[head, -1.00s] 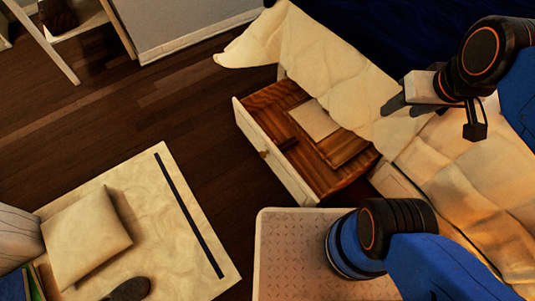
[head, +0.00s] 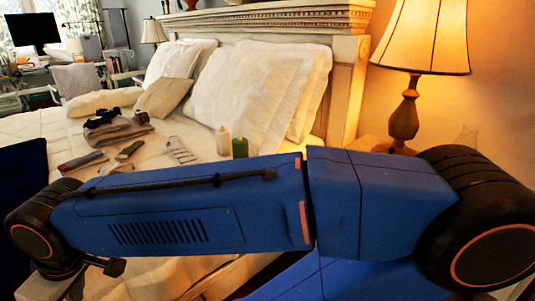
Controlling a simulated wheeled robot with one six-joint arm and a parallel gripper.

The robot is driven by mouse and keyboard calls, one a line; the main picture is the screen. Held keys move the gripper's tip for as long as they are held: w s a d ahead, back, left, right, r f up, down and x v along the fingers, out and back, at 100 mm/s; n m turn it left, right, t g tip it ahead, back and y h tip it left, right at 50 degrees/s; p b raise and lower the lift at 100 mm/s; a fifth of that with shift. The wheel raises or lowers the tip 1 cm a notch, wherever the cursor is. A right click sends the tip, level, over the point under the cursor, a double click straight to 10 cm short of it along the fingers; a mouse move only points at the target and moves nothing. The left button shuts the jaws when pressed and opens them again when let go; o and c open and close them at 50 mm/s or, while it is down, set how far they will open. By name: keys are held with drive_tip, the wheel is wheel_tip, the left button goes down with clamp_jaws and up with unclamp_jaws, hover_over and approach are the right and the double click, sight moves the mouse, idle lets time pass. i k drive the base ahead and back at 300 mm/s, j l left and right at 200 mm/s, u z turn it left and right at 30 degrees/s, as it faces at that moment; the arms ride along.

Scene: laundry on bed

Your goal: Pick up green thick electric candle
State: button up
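The green thick candle (head: 240,148) stands upright on the bed, just in front of the pillows and to the right of a cream candle (head: 223,140). Its lower end is close to the top edge of my blue arm in the picture. My arm lies across the lower part of the head view, in front of the bed. My gripper (head: 52,287) is at the lower left, well apart from the candle. Only part of its pale body shows at the bottom edge. Its fingers are out of the frame, so I cannot see whether it is open or what it holds.
Folded clothes (head: 120,130) and several small items, including a white remote-like thing (head: 180,150), lie on the bed left of the candles. White pillows (head: 262,90) lean on the carved headboard (head: 270,22). A lit lamp (head: 405,115) stands at the right.

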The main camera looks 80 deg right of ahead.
sight(240, 149)
drive_tip(key=k+j+z, duration=0.1)
drive_tip(key=z, duration=0.35)
drive_tip(key=k+j+z, duration=0.15)
drive_tip(key=z, duration=0.3)
drive_tip(key=i+z, duration=0.15)
drive_tip(key=z, duration=0.5)
drive_tip(key=i+l+z, duration=0.15)
drive_tip(key=z, duration=0.25)
drive_tip(key=i+l+z, duration=0.1)
drive_tip(key=z, duration=0.3)
drive_tip(key=j+u, duration=0.15)
